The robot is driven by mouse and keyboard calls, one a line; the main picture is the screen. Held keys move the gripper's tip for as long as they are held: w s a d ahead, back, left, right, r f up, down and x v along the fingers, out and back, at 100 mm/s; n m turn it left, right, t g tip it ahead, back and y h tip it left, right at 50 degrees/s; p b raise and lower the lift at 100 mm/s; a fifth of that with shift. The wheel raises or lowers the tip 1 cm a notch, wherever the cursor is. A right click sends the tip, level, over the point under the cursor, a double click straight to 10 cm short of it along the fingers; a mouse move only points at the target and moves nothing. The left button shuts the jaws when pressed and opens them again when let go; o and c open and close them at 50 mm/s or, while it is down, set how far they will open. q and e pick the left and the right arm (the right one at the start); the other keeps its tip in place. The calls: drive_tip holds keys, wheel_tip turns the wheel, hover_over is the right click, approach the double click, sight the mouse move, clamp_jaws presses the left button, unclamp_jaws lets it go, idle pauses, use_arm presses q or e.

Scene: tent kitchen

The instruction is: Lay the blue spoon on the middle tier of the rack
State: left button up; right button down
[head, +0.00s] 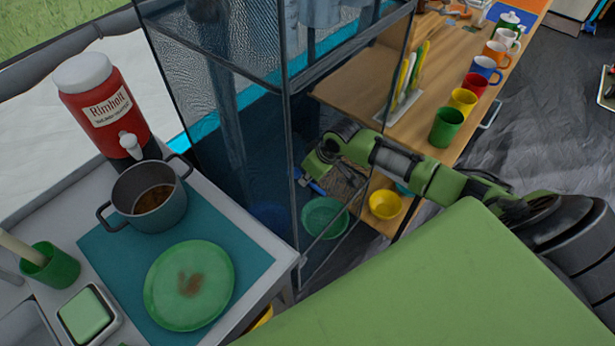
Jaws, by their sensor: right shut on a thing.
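The rack (287,120) is a tall dark frame with see-through mesh sides in the middle of the head view. My right arm reaches in from the right, and my right gripper (313,182) is at the rack's right side, low down. It is shut on a small blue thing, which looks like the blue spoon (318,188). Most of the spoon is hidden by the gripper and is too small to make out. I cannot tell whether it touches a tier. My left gripper is out of view.
A green bowl (325,218) and a yellow bowl (385,204) sit low near my right gripper. A wooden table (430,60) with several mugs stands behind my arm. A counter at left holds a pot (150,197), a green plate (190,265) and a red drink dispenser (100,105).

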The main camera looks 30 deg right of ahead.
drive_tip(key=c, duration=2.2)
unclamp_jaws()
drive_tip(key=shift+f, duration=0.1)
drive_tip(key=shift+o, duration=0.2)
drive_tip(key=v, duration=1.2)
